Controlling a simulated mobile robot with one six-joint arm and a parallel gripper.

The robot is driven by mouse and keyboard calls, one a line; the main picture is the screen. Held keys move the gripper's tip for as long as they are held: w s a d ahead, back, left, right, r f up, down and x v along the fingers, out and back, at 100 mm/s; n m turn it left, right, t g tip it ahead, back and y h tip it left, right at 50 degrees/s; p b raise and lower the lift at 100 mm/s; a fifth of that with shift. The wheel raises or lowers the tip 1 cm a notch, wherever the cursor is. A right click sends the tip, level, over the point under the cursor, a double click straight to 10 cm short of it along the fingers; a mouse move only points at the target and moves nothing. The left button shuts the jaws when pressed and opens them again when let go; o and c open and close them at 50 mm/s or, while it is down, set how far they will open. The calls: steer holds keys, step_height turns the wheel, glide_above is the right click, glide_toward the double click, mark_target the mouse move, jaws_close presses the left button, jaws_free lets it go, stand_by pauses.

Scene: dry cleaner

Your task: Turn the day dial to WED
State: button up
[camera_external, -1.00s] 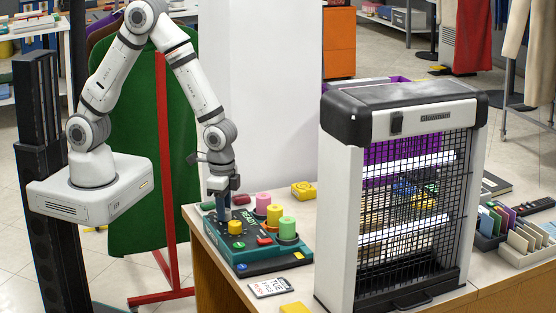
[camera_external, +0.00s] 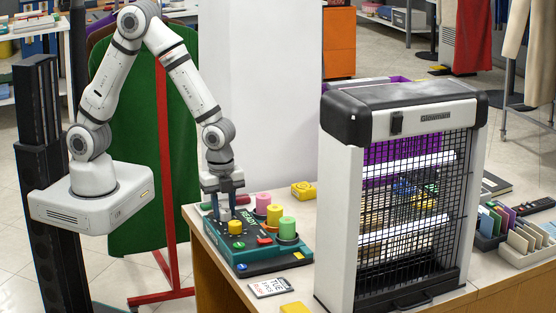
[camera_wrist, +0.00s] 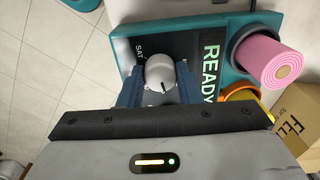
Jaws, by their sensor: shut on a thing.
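The day dial (camera_wrist: 160,72) is a round light-grey knob with a dark pointer mark, on a dark panel of the teal tagging machine (camera_external: 268,262). In the wrist view, "SAT" shows beside the knob and "READY" is printed to its right; the other day labels are hidden by my gripper. My gripper (camera_wrist: 158,82) has its blue fingers on either side of the knob, shut on it. In the external view, my gripper (camera_external: 224,205) points down at the machine's back left, with the grey knob (camera_external: 225,214) between the fingers.
Pink (camera_external: 262,203) and yellow-green rolls stand on the machine's right side. A tag card reading "TUE" (camera_external: 271,287) lies in front of it. A large white caged heater-like unit (camera_external: 340,200) stands to the right. A yellow block (camera_external: 303,190) lies behind.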

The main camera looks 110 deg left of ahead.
mark_target(223, 210)
steer(key=shift+m, duration=0.9)
steer(key=o, duration=1)
step_height(223, 210, up, 8)
steer(key=shift+s+f, duration=0.1)
